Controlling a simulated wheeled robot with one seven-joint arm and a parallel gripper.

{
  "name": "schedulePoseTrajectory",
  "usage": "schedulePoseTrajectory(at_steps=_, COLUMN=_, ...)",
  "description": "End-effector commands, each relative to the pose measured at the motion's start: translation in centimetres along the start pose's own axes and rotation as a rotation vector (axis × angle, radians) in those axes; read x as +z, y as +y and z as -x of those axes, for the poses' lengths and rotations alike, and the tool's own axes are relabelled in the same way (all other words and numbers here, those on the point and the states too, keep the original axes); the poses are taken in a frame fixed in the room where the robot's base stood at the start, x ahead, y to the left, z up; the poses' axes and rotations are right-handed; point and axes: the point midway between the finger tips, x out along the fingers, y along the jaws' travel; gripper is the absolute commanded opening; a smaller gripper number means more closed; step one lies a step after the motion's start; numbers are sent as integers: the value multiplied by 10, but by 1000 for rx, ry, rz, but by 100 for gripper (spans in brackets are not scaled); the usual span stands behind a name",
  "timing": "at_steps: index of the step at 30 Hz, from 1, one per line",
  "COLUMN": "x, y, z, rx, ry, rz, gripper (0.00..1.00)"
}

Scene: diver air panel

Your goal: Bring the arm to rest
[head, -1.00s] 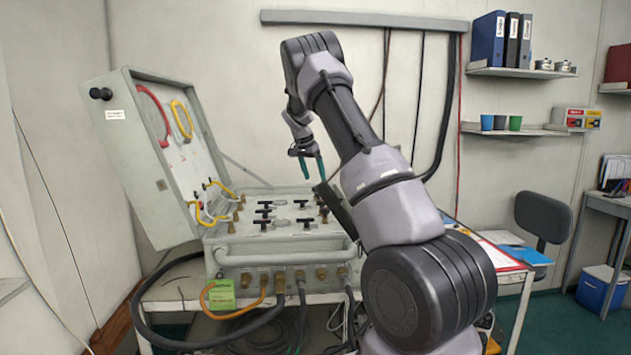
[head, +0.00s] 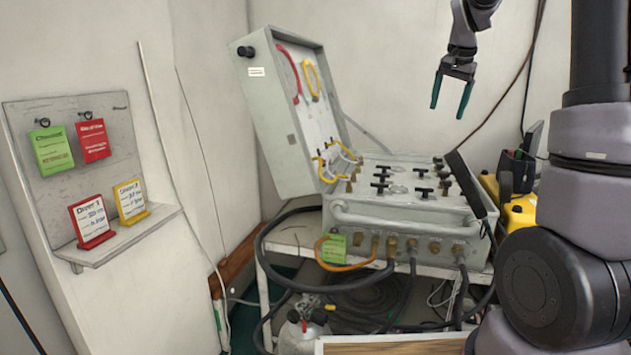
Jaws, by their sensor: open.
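My gripper (head: 451,97) hangs at the top right of the head view, fingers pointing down with a clear gap between the green tips. It is open and empty, in the air above and behind the air panel (head: 380,222), touching nothing that I can see. My upper arm stands along the right edge, and part of the arm is out of frame. The panel is a grey case with black T-handle valves (head: 381,187) on top and brass fittings along its front. Its lid (head: 280,120) stands open at the left, with red and yellow hoses inside.
The panel sits on a table (head: 290,240) with black hoses around it. A yellow case (head: 515,208) is to its right, partly behind my arm. A gas cylinder (head: 300,335) stands below. A wall board (head: 85,110) with coloured tags and a shelf (head: 125,236) is at left.

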Motion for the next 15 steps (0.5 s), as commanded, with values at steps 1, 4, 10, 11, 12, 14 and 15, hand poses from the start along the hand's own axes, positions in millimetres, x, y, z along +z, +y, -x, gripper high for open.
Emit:
schedulePoseTrajectory(at_steps=1, x=19, y=8, z=22, rx=-38, ry=-2, rz=25, gripper=83)
schedulePoseTrajectory(at_steps=4, x=56, y=22, z=53, rx=-98, ry=-6, rz=83, gripper=83)
schedulePoseTrajectory(at_steps=10, x=136, y=59, z=99, rx=-203, ry=8, rz=211, gripper=83)
schedulePoseTrajectory(at_steps=11, x=149, y=65, z=104, rx=-216, ry=12, rz=231, gripper=83)
schedulePoseTrajectory(at_steps=12, x=165, y=74, z=110, rx=-233, ry=19, rz=258, gripper=83)
schedulePoseTrajectory(at_steps=14, x=188, y=86, z=115, rx=-254, ry=31, rz=297, gripper=83)
schedulePoseTrajectory(at_steps=15, x=202, y=94, z=118, rx=-266, ry=40, rz=321, gripper=83)
